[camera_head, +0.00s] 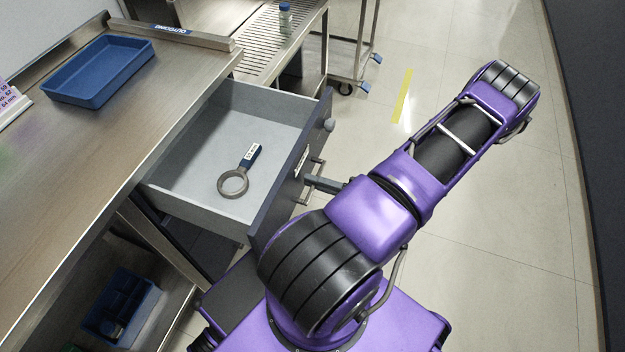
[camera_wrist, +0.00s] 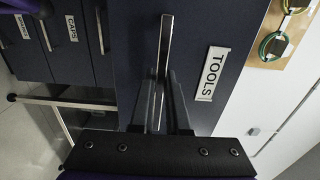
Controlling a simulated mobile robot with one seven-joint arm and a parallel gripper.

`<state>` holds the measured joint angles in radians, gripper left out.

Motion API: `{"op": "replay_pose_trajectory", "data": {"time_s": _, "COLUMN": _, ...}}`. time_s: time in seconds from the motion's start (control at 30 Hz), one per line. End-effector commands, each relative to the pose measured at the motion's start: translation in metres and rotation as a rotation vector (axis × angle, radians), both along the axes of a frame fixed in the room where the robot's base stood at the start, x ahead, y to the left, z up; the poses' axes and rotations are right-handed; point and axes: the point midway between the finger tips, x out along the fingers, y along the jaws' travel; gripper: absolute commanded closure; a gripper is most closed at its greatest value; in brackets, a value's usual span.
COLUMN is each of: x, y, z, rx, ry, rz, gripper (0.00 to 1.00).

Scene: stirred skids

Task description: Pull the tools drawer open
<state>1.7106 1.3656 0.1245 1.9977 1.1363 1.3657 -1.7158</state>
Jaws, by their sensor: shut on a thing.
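The tools drawer (camera_head: 200,205) is pulled well out from under the steel counter in the head view. Its dark front carries a TOOLS label (camera_wrist: 212,74) in the wrist view. A ring-shaped tool with a blue tagged handle (camera_head: 234,183) lies inside on the grey drawer floor. The metal bar handle (camera_wrist: 166,42) on the front is between the fingers of my gripper (camera_wrist: 163,105), which is shut on it. In the head view my gripper (camera_head: 318,184) reaches the handle from the right, and my arm partly hides the drawer front.
A blue tray (camera_head: 100,72) lies on the counter (camera_head: 150,95). A small bottle (camera_head: 285,18) stands on the slatted surface behind. A CAPS drawer (camera_wrist: 76,40) is beside the tools drawer in the wrist view. The floor (camera_head: 490,215) to the right is clear apart from my arm.

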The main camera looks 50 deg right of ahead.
Motion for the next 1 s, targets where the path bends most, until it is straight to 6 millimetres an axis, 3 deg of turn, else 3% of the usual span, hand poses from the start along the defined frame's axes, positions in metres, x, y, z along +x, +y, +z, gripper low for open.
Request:
{"op": "replay_pose_trajectory", "data": {"time_s": 0.13, "x": 0.0, "y": -0.001, "z": 0.001, "rx": -0.002, "ry": -0.002, "rz": -0.001, "gripper": 1.0}}
{"op": "replay_pose_trajectory", "data": {"time_s": 0.17, "x": 0.0, "y": -0.001, "z": 0.001, "rx": -0.002, "ry": -0.002, "rz": -0.001, "gripper": 0.83}}
{"op": "replay_pose_trajectory", "data": {"time_s": 0.3, "x": 0.0, "y": -0.001, "z": 0.0, "rx": -0.002, "ry": -0.001, "rz": -0.001, "gripper": 0.57}}
{"op": "replay_pose_trajectory", "data": {"time_s": 0.7, "x": -0.005, "y": -0.003, "z": 0.0, "rx": -0.002, "ry": 0.0, "rz": -0.001, "gripper": 0.56}}
{"op": "replay_pose_trajectory", "data": {"time_s": 0.87, "x": -0.03, "y": -0.012, "z": -0.001, "rx": -0.003, "ry": 0.002, "rz": -0.004, "gripper": 0.56}}
{"op": "replay_pose_trajectory", "data": {"time_s": 1.0, "x": -0.062, "y": -0.024, "z": -0.001, "rx": -0.004, "ry": 0.001, "rz": -0.005, "gripper": 0.56}}
